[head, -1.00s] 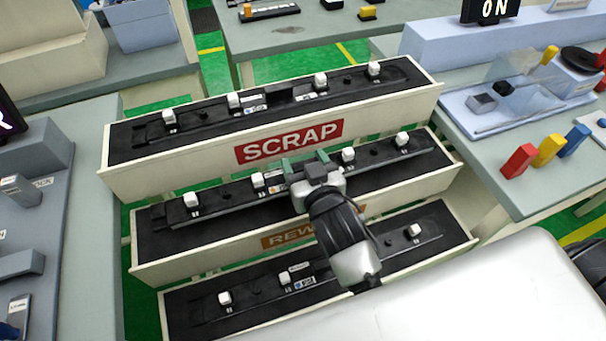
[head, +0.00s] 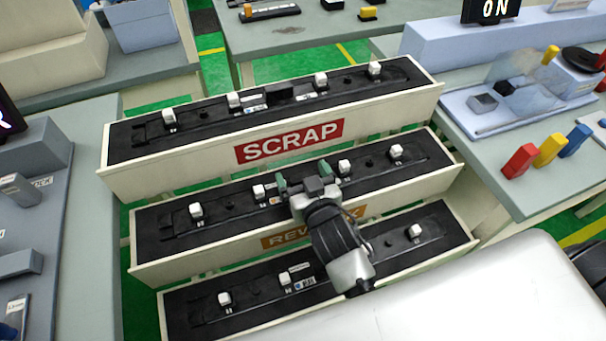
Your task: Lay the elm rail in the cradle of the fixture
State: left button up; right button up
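My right gripper (head: 303,178) is over the middle bin, its two green fingers spread on either side of the middle of a dark rail (head: 225,203). The fingers look clear of the rail, which lies in the bin marked in orange, its label partly hidden by my arm. This rail carries several white clips. Similar dark rails lie in the SCRAP bin (head: 205,172) behind and in the front bin. I cannot read which rail is elm. A grey fixture-like block (head: 40,212) stands at the left edge; no cradle can be made out. My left gripper is not in view.
A table at right holds a blue-grey device (head: 482,103) and red, yellow and blue blocks (head: 519,160). A grey bench stands at left. The sloped bins have raised front walls. A white surface (head: 480,300) fills the lower right.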

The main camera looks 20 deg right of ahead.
jog(key=shift+r, duration=0.2)
jog(key=shift+s, duration=0.3)
jog(key=s+r+b, duration=0.1)
jog(key=s, duration=1)
jog(key=shift+s+d+r, duration=0.15)
jog(key=shift+d+r, duration=0.1)
jog(key=shift+r, duration=0.1)
